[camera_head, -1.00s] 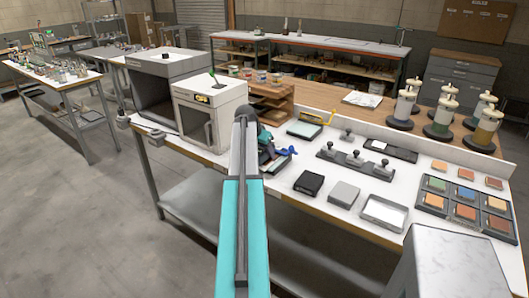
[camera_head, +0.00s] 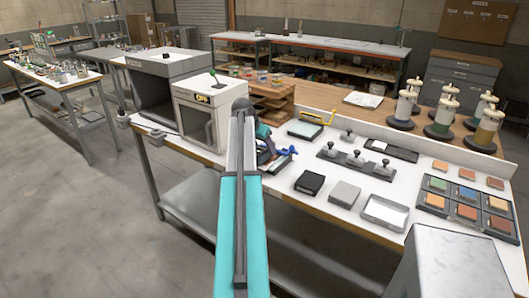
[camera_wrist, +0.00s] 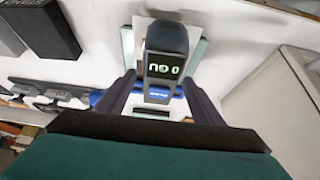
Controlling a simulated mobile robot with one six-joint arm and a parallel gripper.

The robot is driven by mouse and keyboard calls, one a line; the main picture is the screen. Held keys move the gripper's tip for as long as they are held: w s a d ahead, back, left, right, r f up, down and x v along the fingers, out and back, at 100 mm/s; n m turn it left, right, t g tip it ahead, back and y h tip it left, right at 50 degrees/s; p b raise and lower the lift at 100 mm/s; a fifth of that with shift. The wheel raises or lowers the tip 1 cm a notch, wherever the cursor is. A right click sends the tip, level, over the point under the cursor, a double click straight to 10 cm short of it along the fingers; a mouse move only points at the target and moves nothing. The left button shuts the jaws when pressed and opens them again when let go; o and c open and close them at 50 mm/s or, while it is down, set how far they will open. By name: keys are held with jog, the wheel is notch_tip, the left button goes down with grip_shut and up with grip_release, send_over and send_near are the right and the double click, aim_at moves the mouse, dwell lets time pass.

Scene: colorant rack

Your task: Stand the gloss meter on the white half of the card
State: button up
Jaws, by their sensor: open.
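The gloss meter (camera_wrist: 166,40), a dark upright device with a lit "0 GU" display, shows in the wrist view just beyond my gripper (camera_wrist: 160,82). My gripper is open, with one finger on each side of the meter's lower part and a blue piece. I cannot tell whether the fingers touch it. In the head view my gripper (camera_head: 272,152) is at the bench's near left, by the white cabinet, and the arm hides most of the meter. A flat dark piece with a white patch, possibly the card (camera_head: 401,154), lies farther right on the bench.
A white cabinet (camera_head: 208,122) stands close to the left of my gripper. A pale plate (camera_head: 304,129), a fixture with three knobs (camera_head: 343,160), a black block (camera_head: 309,183), a grey block (camera_head: 344,194) and a white tray (camera_head: 385,213) lie to the right.

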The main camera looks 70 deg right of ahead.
jog(key=shift+b+v, duration=0.75)
jog(key=shift+v, duration=3.75)
